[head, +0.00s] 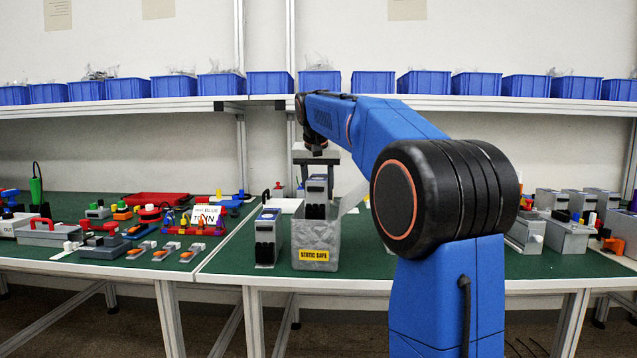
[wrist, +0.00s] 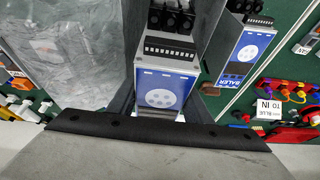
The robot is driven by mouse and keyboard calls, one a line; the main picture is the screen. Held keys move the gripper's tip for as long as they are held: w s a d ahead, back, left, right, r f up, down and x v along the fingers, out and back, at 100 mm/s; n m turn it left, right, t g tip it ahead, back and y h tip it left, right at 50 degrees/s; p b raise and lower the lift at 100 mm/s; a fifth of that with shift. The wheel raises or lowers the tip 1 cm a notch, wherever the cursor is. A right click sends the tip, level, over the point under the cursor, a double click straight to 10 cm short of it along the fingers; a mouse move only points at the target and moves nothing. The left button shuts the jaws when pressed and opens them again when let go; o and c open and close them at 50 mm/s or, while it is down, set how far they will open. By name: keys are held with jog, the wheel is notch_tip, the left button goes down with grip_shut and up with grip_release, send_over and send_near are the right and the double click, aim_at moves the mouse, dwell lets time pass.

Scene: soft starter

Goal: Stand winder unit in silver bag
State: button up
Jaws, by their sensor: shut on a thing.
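The silver bag (head: 318,246) stands upright on the green bench with a yellow "STATIC SAFE" label. It also shows in the wrist view (wrist: 65,50). My gripper (head: 316,158) points down above it, shut on the winder unit (head: 316,190), a grey unit with a blue label and black terminals. Its name is not legible. In the wrist view the unit (wrist: 166,88) sits between the dark fingers. It is upright at the bag's mouth, its lower end hidden behind the bag's front; I cannot tell how deep it is.
A similar unit (head: 267,238), labelled "BALER" in the wrist view (wrist: 243,52), stands just left of the bag in the head view. Small parts and a red tray (head: 155,198) cover the left bench. Grey boxes (head: 566,235) stand right. Blue bins (head: 318,82) line the shelf behind.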

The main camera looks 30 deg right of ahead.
notch_tip(320, 180, down, 10)
dwell(0.9)
jog(key=shift+f, duration=0.65)
dwell(1.8)
jog(key=o, duration=1.6)
jog(key=shift+r, duration=0.1)
